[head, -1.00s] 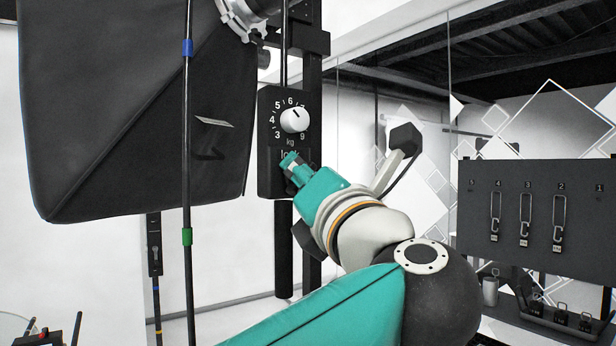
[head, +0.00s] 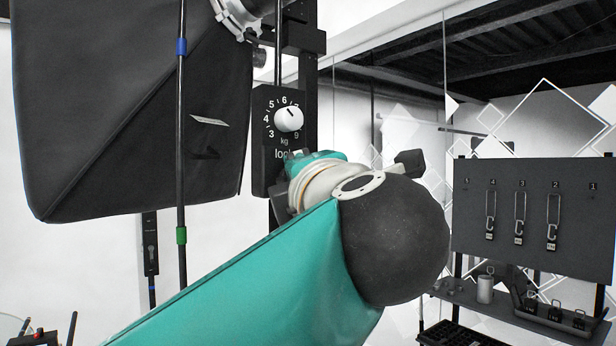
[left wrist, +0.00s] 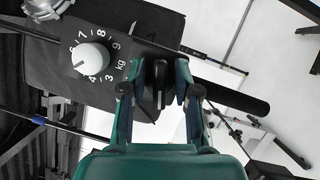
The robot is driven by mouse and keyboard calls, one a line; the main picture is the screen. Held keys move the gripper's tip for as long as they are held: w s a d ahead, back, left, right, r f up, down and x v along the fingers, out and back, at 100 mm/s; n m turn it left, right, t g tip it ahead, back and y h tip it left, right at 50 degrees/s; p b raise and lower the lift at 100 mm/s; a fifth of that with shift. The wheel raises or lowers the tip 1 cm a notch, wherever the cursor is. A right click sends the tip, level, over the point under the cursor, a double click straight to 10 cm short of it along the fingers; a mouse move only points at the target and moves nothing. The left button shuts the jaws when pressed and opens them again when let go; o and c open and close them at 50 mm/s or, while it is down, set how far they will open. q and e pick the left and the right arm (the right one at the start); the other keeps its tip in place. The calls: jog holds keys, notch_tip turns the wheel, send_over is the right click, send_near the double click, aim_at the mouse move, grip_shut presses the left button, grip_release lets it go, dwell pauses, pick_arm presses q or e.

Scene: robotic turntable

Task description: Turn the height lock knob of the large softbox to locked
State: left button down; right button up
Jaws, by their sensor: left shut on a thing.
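The large softbox (head: 120,110) is a black fabric box at the left of the head view. To its right, a black panel (head: 261,145) on the stand carries a white dial (head: 289,119) with a kg scale and the word "lock" beneath. My left gripper (left wrist: 158,92) is at the panel's lower part and hides the lock knob in the head view. In the left wrist view the dark lock knob (left wrist: 160,80) sits between the two fingers, and they are shut on it. The white dial also shows there (left wrist: 90,58). My right gripper is not in view.
A thin black pole (head: 181,190) with blue and green bands stands before the softbox. At the right a grey board (head: 534,210) holds hanging hooks above a shelf with small weights. My left arm fills the lower middle.

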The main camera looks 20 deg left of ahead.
pick_arm(q)
jog(key=shift+f+m+g+h, duration=0.15)
jog(key=shift+m+g+h, duration=0.25)
jog(key=shift+m, duration=1.2)
jog(key=c, duration=1.2)
grip_release()
jog(key=shift+w, duration=0.1)
jog(key=shift+d, duration=0.1)
jog(key=v, duration=1.2)
jog(key=shift+w, duration=0.15)
